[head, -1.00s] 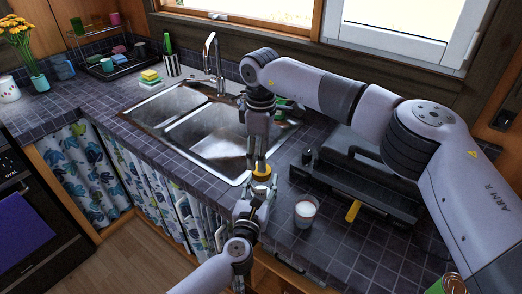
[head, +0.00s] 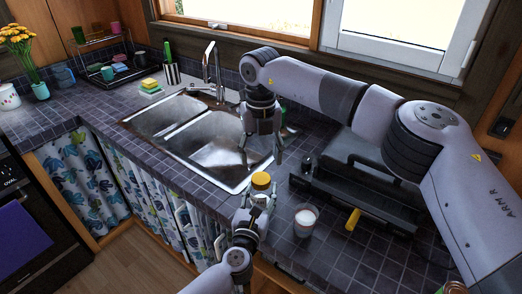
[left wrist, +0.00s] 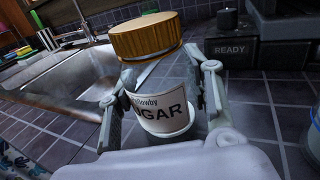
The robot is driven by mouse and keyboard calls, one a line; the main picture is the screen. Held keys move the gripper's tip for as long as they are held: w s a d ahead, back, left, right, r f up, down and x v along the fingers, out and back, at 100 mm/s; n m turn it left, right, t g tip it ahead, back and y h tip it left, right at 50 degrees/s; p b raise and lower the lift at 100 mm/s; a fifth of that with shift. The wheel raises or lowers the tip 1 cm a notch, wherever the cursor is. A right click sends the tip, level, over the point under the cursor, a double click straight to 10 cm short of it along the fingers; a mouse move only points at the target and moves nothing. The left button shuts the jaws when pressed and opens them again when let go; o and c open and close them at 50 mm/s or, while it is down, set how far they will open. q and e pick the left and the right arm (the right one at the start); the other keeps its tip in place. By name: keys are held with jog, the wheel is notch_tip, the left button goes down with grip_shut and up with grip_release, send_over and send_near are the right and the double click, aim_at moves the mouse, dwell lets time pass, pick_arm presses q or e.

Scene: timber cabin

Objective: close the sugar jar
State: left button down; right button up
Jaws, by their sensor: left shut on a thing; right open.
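The sugar jar (left wrist: 165,112) is a clear jar with a white label, gripped between the fingers of my left gripper (left wrist: 160,88) above the counter's front part. Its orange-yellow lid (head: 261,180) sits at the top of the jar; in the left wrist view the lid (left wrist: 145,36) looks slightly tilted, and I cannot tell whether it is screwed tight. My left gripper also shows low in the head view (head: 259,200), shut on the jar. My right gripper (head: 261,161) is open and empty, pointing down just above the lid, apart from it.
A glass with white contents (head: 305,221) stands right of the jar. A black appliance (head: 362,180) and a yellow-handled thing (head: 352,219) are further right. The metal sink (head: 215,150) lies behind and left. A sponge stack (head: 150,86) and dish rack (head: 108,70) are at the back left.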

aim_at(261, 178)
jog(key=n, duration=0.6)
jog(key=shift+r+n, duration=0.3)
jog(key=shift+n, duration=0.1)
jog(key=n, duration=0.6)
jog(key=shift+r, duration=0.25)
jog(key=shift+f, duration=0.1)
jog(key=shift+f, duration=3.95)
jog(key=shift+c, duration=0.3)
jog(key=c, duration=1.2)
jog(key=shift+o, duration=0.2)
jog(key=o, duration=1.4)
jog(key=shift+c, duration=0.2)
